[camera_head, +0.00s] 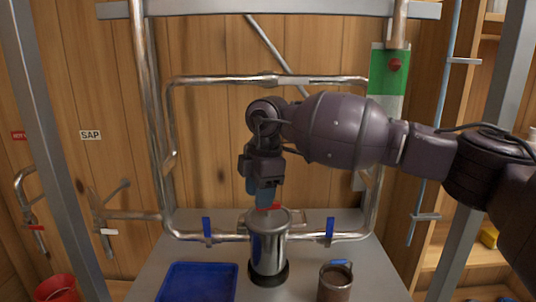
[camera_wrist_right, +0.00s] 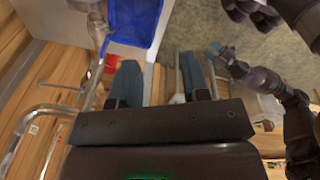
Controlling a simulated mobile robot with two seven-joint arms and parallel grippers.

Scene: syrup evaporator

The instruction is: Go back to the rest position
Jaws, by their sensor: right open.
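My right gripper (camera_head: 262,196) hangs fingers-down above the steel canister (camera_head: 268,245) on the bench. In the right wrist view its two blue fingers stand apart with nothing between them (camera_wrist_right: 159,82). In the head view its fingertips are close to the red piece (camera_head: 270,207) at the canister's top; I cannot tell whether they touch. My left arm is not in the head view; what looks like my left gripper (camera_wrist_right: 222,56) shows small in the right wrist view, its jaws unclear.
A blue tray (camera_head: 197,282) lies left of the canister, and a brown metal mug (camera_head: 335,282) stands right. Steel pipes with blue valve handles (camera_head: 207,231) run behind. Grey frame posts (camera_head: 55,150) flank the bench. A red bucket (camera_head: 58,289) is at lower left.

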